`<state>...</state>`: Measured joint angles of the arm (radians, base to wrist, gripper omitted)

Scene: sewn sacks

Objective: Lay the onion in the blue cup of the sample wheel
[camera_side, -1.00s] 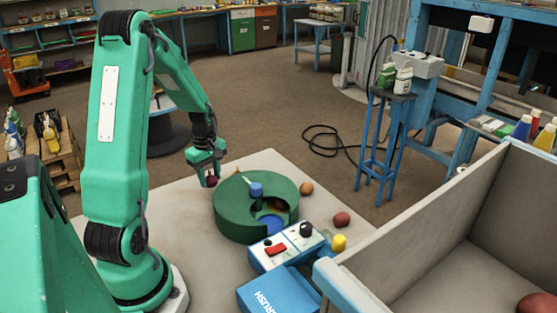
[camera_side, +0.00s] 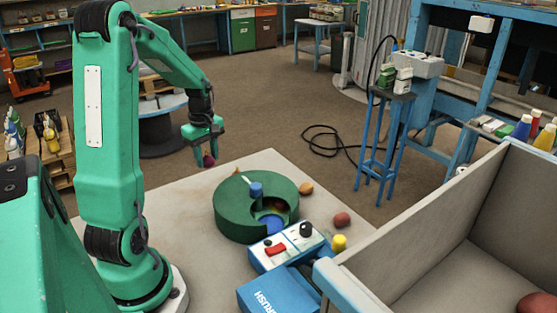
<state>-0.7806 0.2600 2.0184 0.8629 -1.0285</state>
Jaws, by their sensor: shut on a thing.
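My gripper (camera_side: 205,150) is shut on a small dark purple-red onion (camera_side: 209,161). It holds the onion in the air, to the left of and above the sample wheel as the picture shows it. The sample wheel (camera_side: 228,218) is a dark green drum with a blue knob on top and a cut-out at its front right. The blue cup (camera_side: 273,225) shows in the front of that cut-out, partly hidden by the wheel's walls. Something reddish-brown shows deeper in the cut-out; I cannot tell what it is.
A control box (camera_side: 286,248) with a red switch and black knob stands in front of the wheel. A brown-orange item (camera_side: 305,188), a red round item (camera_side: 342,219) and a yellow piece (camera_side: 339,242) lie to the right. A large grey bin (camera_side: 400,222) fills the lower right.

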